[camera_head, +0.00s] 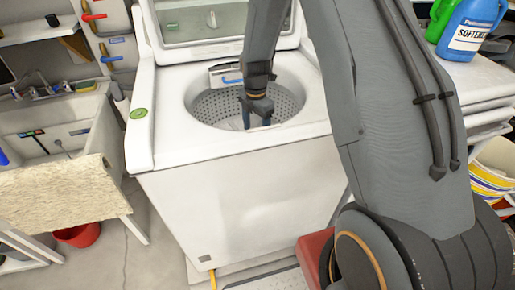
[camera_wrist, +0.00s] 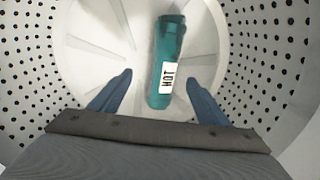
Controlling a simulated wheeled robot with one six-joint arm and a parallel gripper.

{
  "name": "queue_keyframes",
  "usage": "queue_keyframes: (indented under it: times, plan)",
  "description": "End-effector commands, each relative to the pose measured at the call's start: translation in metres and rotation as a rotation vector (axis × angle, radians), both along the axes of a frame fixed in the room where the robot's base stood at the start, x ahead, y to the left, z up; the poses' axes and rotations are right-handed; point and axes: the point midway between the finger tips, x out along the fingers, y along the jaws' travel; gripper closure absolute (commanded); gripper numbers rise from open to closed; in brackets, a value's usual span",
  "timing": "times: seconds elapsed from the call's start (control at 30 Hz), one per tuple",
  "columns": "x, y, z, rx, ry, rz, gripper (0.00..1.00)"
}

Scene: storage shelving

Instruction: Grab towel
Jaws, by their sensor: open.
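A beige towel (camera_head: 65,202) hangs over the front of the sink at the left in the head view, well apart from my gripper. My gripper (camera_head: 257,122) points down into the open drum of the white washing machine (camera_head: 235,185). In the wrist view, its two blue fingers (camera_wrist: 158,78) are spread apart with nothing held. A teal bottle with a white "HOT" label (camera_wrist: 166,62) lies in the drum, in the gap between the fingers as seen from the wrist. The towel does not show in the wrist view.
The perforated drum wall (camera_wrist: 265,50) surrounds my gripper. The washer's raised lid (camera_head: 210,22) stands behind. The sink (camera_head: 55,125) is at the left, with a red bucket (camera_head: 77,235) below. A blue softener jug (camera_head: 470,28) and a green bottle (camera_head: 440,18) stand at the upper right.

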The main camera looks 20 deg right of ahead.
Motion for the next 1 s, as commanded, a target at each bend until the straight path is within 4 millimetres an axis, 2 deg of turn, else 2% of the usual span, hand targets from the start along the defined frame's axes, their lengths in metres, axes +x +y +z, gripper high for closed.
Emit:
queue_keyframes:
  times: [0.27, 0.5, 0.67, 0.87, 0.9, 1.0]
  plan:
    - [-0.003, -0.002, -0.025, 0.000, 0.002, -0.003, 0.30]
    - [-0.006, -0.005, -0.056, 0.000, 0.001, -0.004, 0.30]
    - [-0.005, -0.005, -0.065, 0.000, -0.001, -0.004, 0.30]
    - [-0.005, -0.005, -0.065, 0.000, -0.001, -0.004, 0.30]
    - [-0.005, -0.005, -0.065, 0.000, -0.001, -0.004, 0.32]
    - [-0.005, -0.005, -0.065, 0.000, -0.001, -0.004, 0.49]
